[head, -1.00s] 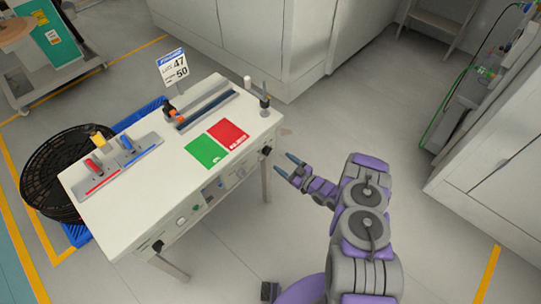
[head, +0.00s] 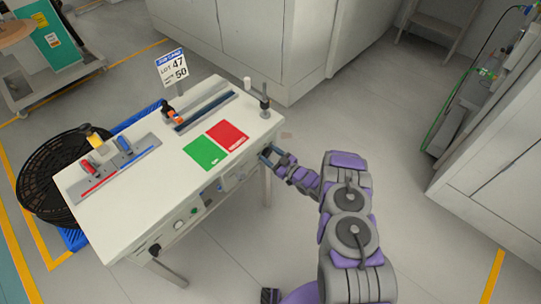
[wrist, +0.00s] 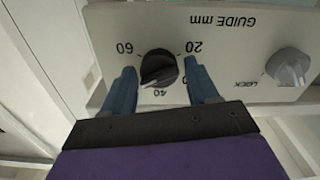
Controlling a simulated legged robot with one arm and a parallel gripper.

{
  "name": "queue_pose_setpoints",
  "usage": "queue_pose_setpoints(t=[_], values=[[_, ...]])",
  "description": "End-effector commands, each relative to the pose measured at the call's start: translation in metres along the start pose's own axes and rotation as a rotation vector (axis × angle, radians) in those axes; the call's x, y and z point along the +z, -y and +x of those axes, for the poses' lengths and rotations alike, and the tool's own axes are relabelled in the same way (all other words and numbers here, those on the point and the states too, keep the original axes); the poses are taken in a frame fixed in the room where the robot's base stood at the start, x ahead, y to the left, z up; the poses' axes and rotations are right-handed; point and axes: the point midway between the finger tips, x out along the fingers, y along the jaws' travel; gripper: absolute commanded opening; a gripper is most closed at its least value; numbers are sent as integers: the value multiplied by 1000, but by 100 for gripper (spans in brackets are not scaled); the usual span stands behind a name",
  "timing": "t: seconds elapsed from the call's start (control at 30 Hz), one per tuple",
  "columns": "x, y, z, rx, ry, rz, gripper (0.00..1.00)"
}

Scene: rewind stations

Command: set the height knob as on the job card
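The job card (head: 172,68) stands at the back of the bench and reads LOT 47, with 50 on a second line whose label is too small to read. My gripper (head: 268,153) is at the right end of the bench's front panel. In the wrist view my gripper (wrist: 163,76) is open, one finger on each side of a black knob (wrist: 158,68); contact is not clear. The knob sits under upside-down GUIDE mm lettering, with marks 20, 40 and 60. Its pale pointer line seems to lie between 40 and 60. No height label is readable.
A grey LOCK knob (wrist: 288,66) is beside the black knob in the wrist view. Another black knob (head: 154,250) is at the front panel's left end. Green (head: 205,151) and red (head: 228,135) sheets lie on the bench (head: 140,185). The floor on the right is clear.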

Motion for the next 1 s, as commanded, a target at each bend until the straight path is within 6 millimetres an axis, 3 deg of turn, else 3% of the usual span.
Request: queue_pose_setpoints(t=[0.43, 1.0], values=[[0, 0, 0, 0, 0, 0, 16], [0, 1, 0, -1, 0, -55, 16]])
